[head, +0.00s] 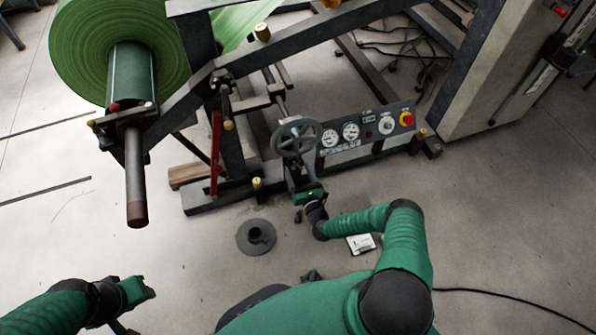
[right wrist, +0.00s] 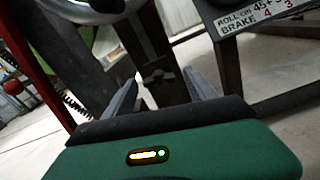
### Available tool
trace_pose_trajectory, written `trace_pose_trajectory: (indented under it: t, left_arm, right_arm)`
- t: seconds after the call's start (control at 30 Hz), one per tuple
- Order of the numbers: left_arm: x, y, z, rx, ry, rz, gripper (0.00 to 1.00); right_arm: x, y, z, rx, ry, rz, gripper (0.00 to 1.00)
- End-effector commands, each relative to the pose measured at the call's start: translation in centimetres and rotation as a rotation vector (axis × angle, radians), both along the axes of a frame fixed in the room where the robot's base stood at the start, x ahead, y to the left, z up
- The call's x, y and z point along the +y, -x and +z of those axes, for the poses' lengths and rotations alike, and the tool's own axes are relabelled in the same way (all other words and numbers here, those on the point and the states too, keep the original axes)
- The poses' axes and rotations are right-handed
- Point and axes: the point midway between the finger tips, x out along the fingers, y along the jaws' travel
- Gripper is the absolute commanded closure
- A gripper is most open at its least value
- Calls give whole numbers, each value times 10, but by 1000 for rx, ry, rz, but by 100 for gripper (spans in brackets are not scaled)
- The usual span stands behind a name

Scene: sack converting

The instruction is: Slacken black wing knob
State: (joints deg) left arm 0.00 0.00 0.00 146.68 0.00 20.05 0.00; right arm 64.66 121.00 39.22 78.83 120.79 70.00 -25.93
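The black wing knob (right wrist: 158,77) shows in the right wrist view, on a dark upright post below the rim of a handwheel (right wrist: 95,8). My right gripper (right wrist: 159,92) has its two grey fingers spread, one on each side of the knob, with visible gaps. I cannot tell how far the knob lies beyond the fingertips. In the head view the right gripper (head: 305,197) is low at the handwheel's post, and the knob is too small to make out. My left gripper (head: 140,291) is at the lower left, away from the machine; its fingers are unclear.
The grey handwheel (head: 297,137) stands above my right gripper. A gauge panel (head: 366,132) with a red button is to its right. A green roll (head: 85,50) on a shaft is at upper left. A dark round base (head: 256,237) stands on the floor, otherwise mostly open.

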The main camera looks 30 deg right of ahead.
Motion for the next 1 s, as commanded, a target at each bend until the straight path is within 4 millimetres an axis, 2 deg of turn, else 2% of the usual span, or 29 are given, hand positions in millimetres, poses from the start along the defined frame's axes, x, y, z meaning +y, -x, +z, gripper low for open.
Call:
trace_pose_trajectory:
  t: [0.23,0.37,0.47,0.6,0.8,1.0]
  left_arm:
    - [0,0,1,0,0,0,64]
    - [0,0,11,0,0,0,64]
    - [0,0,26,0,0,0,64]
    - [0,0,46,0,0,0,64]
    - [0,0,67,0,0,0,64]
    - [0,0,74,0,0,0,64]
  right_arm:
    - [0,0,1,0,0,0,35]
    - [2,12,4,1,0,-2,35]
    - [7,34,6,2,-2,-3,35]
    - [17,75,7,4,-3,-3,35]
    - [31,129,4,4,-3,-2,35]
    - [38,159,0,2,-1,-2,35]
